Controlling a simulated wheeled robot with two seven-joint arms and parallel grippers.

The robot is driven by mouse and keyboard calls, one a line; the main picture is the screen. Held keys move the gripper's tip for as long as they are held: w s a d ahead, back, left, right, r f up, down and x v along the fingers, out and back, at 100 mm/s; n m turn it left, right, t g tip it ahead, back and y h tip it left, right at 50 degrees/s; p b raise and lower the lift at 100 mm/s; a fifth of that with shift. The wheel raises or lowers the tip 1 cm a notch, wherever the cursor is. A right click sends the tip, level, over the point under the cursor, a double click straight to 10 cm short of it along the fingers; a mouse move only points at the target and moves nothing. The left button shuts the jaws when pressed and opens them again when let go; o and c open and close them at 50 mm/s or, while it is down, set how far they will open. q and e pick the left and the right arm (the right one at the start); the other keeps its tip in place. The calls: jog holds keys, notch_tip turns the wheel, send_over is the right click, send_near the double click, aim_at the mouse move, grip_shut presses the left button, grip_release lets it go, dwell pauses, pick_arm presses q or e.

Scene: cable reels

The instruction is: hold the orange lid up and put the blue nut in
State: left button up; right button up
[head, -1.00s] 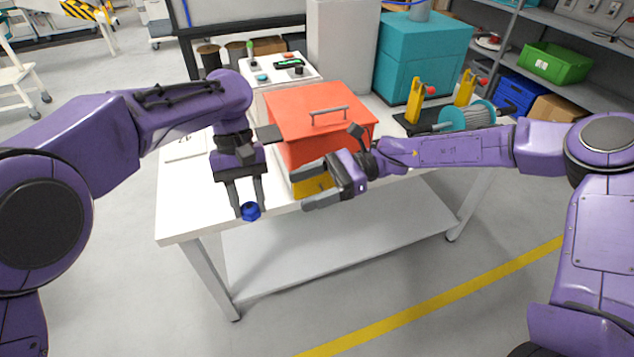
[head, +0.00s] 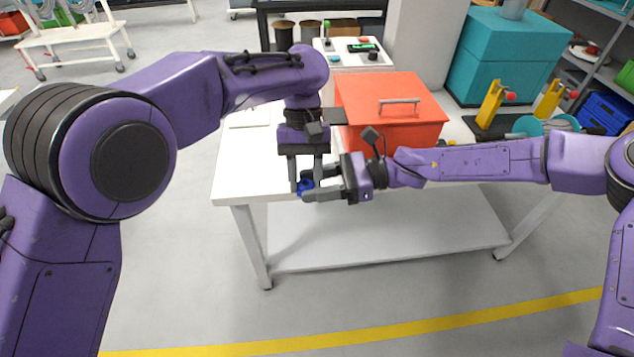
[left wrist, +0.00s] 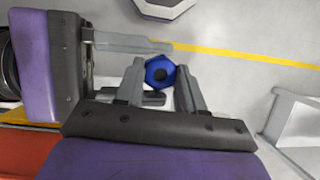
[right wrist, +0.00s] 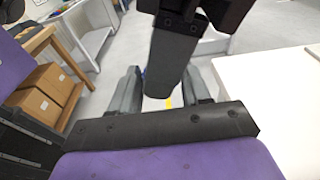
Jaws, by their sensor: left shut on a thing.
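The blue nut (head: 305,187) is held in the air in front of the table's front edge; it shows clearly in the left wrist view (left wrist: 160,72). My left gripper (head: 307,180) points down and is shut on it. My right gripper (head: 320,187) comes in from the right with its fingers apart, right beside the nut. In the right wrist view (right wrist: 162,90) a finger of my left gripper stands between them and mostly hides the nut. Whether the right fingers touch the nut, I cannot tell. The orange lid (head: 420,90) with its grey handle (head: 399,102) lies closed on the orange box (head: 375,138).
The white table (head: 235,165) has bare room at its left. A reel stand with yellow uprights (head: 490,103) and a teal reel is to the right. A teal block (head: 497,55) and a control panel (head: 352,52) stand behind.

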jog(key=o, duration=1)
jog(key=shift+s, duration=0.1)
jog(key=shift+o, duration=0.2)
jog(key=d+r, duration=0.1)
jog(key=d, duration=1.1)
jog(key=shift+w+r, duration=0.4)
